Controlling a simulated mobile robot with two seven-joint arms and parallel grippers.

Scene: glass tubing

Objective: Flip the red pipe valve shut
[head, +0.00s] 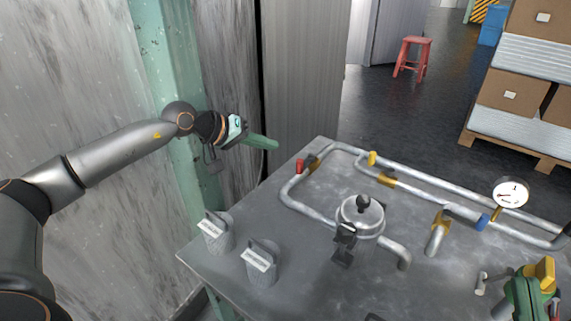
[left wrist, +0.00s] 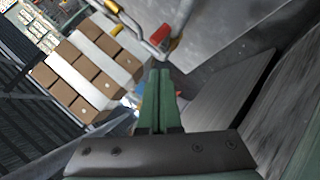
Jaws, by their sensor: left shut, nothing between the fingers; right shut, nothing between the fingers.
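The red pipe valve handle (head: 300,166) sits on the left bend of the metal pipework, near the table's far left edge. It also shows in the left wrist view (left wrist: 160,35), just beyond the fingertips in the picture. My left gripper (head: 276,144) has green fingers, closed together and empty. It is beyond the table's left edge, a little left of and above the red handle in the head view, with a visible gap. The closed fingers show in the left wrist view (left wrist: 160,73). My right gripper is not in view.
A green and yellow device (head: 530,295) stands at front right. A wall and green post are behind my left arm.

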